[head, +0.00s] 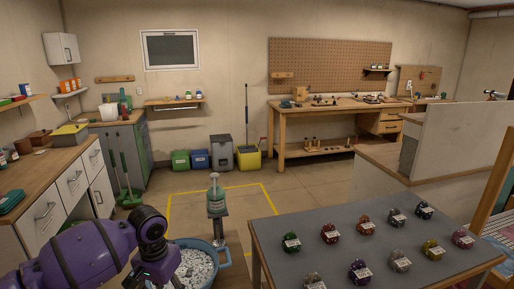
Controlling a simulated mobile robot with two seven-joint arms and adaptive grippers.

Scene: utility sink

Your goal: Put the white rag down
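I cannot make out a white rag for certain in the head view. A blue tub (224,262) at the bottom centre holds white speckled material (195,262); I cannot tell what this is. My purple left arm comes in from the lower left and bends down beside the tub's left side. My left gripper (158,274) is dark, partly hidden and cut by the bottom edge, so its fingers and anything between them are unclear. My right gripper is out of view.
A green bottle (215,190) stands on a post behind the tub. A grey table (330,255) at the right carries several small labelled items. A wooden counter (45,165) with white drawers lies left. The floor inside the yellow lines (185,207) looks mostly clear.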

